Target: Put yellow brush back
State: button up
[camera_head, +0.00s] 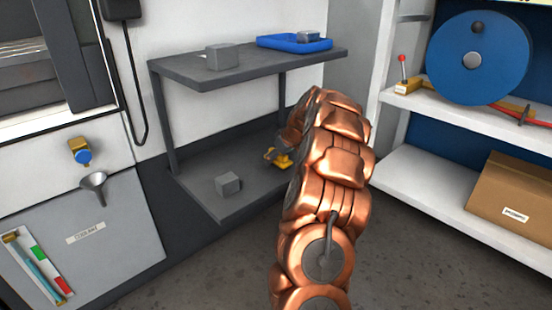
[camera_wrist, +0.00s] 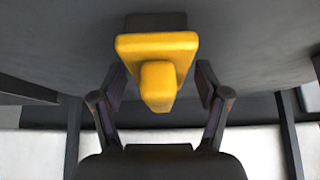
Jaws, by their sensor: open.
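The yellow brush (camera_wrist: 158,62) shows large in the wrist view, with a broad yellow block and a narrower yellow part pointing toward my gripper. My gripper (camera_wrist: 160,84) is open, with one finger on each side of the narrower part and visible gaps on both sides. In the head view a yellow piece (camera_head: 280,158) shows at the lower shelf, beside my copper arm, which hides much of that area. My gripper is mostly hidden there.
A two-level grey rack holds a grey block (camera_head: 228,184) on its lower shelf (camera_head: 210,200). Its upper shelf (camera_head: 180,68) bears another grey block (camera_head: 222,56) and a blue tray (camera_head: 294,42). White shelves at right hold a blue disc (camera_head: 480,57) and a cardboard box (camera_head: 515,200).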

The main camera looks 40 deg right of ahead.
jog(key=shift+r, duration=0.1)
jog(key=shift+s+r, duration=0.1)
jog(key=shift+r, duration=0.15)
jog(key=p+v, duration=0.4)
jog(key=v, duration=0.8)
jog(key=w+a+n+g+y, duration=0.1)
jog(key=a+g+y, duration=0.1)
jog(key=a, duration=1.6)
jog(key=s+a+f+n+g, duration=0.1)
jog(key=s+a, duration=0.3)
jog(key=a, duration=0.4)
jog(key=s+a+g, duration=0.2)
jog(key=s+a, duration=0.2)
jog(key=a, duration=0.4)
jog(key=s+a+f+g, duration=0.1)
jog(key=s+a, duration=0.2)
jog(key=s, duration=0.5)
jog(key=s+a+f+m+g+h, duration=0.1)
jog(key=s+a+f+g, duration=0.1)
jog(key=s, duration=0.7)
jog(key=s+a+f+g, duration=0.2)
jog(key=s+a, duration=0.3)
jog(key=s, duration=0.3)
jog(key=shift+s+m+h, duration=0.3)
jog(key=shift+s+h, duration=0.1)
jog(key=shift+f, duration=0.1)
